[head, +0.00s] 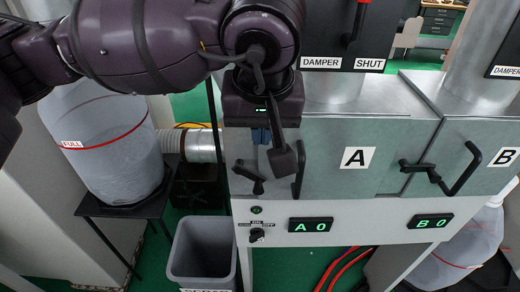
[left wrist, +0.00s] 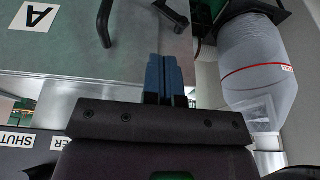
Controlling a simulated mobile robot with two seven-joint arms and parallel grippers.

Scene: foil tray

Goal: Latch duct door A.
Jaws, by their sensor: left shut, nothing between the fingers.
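Duct door A (head: 335,178) is a grey metal panel with an "A" label and appears to sit flush against the cabinet front; I cannot tell if it is fully closed. Its black bar handle (head: 299,170) is at its left edge. A black latch lever (head: 250,178) left of the handle slants down to the right. My left gripper (head: 261,136) is shut and empty, above the lever. In the left wrist view its blue fingers (left wrist: 165,80) are together, apart from the handle (left wrist: 104,22) and lever (left wrist: 170,12). My right gripper is not in view.
Door B (head: 480,150) with its latch lever (head: 422,171) is at the right. Below are a switch (head: 257,235) and the displays "A 0" (head: 310,225) and "B 0" (head: 430,221). A grey bin (head: 203,250) and a bag marked FULL (head: 105,150) stand at left.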

